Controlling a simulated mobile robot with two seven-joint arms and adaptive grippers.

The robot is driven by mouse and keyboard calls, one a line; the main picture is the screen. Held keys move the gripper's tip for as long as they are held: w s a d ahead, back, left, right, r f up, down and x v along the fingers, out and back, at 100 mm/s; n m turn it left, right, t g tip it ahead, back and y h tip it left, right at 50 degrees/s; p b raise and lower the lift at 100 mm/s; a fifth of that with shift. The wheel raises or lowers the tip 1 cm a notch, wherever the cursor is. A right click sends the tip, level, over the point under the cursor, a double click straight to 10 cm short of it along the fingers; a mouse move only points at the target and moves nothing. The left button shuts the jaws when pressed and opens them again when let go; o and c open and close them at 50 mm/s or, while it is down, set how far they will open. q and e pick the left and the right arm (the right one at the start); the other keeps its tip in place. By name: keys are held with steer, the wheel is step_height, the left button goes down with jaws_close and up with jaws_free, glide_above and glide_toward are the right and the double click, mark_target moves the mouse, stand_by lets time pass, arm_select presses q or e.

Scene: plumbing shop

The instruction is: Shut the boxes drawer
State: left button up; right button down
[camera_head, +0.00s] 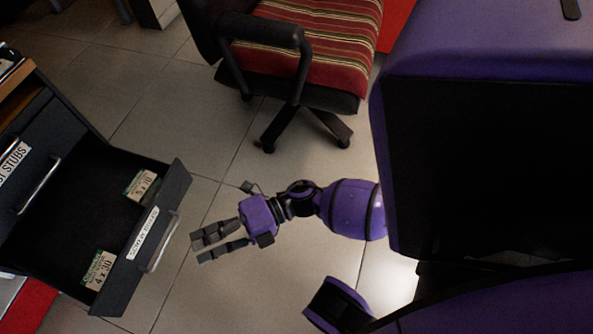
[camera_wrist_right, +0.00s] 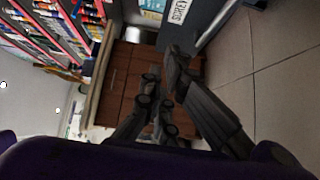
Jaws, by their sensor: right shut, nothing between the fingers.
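The boxes drawer (camera_head: 120,285) is pulled open at the left of the head view. Its dark front carries a white label and a pale bar handle (camera_head: 163,243). Two small boxes lie inside: one marked 5 x 70 (camera_head: 142,186) and one marked 4 x 30 (camera_head: 99,270). My right gripper (camera_head: 199,249) is shut and empty, just right of the handle in the picture, with its fingers pointing at the drawer front. Whether it touches is unclear. In the right wrist view the fingers (camera_wrist_right: 165,78) show below part of the labelled drawer front (camera_wrist_right: 198,18). My left gripper is not in view.
Another drawer front, with a label ending in STUBS (camera_head: 14,165), belongs to the dark cabinet behind. A chair with a striped red seat (camera_head: 300,60) stands at the top. Bare tiled floor (camera_head: 210,140) lies between chair and drawer. Wrist view shows stocked shelves (camera_wrist_right: 70,30).

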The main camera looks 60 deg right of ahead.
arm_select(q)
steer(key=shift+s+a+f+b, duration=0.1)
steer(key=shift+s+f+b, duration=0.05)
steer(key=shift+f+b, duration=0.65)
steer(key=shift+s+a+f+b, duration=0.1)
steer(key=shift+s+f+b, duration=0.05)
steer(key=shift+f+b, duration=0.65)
arm_select(e)
steer(key=w+d+x, duration=0.1)
steer(key=w+x, duration=0.1)
steer(key=x, duration=1.1)
steer(key=shift+d+r, duration=0.1)
steer(key=shift+r, duration=0.05)
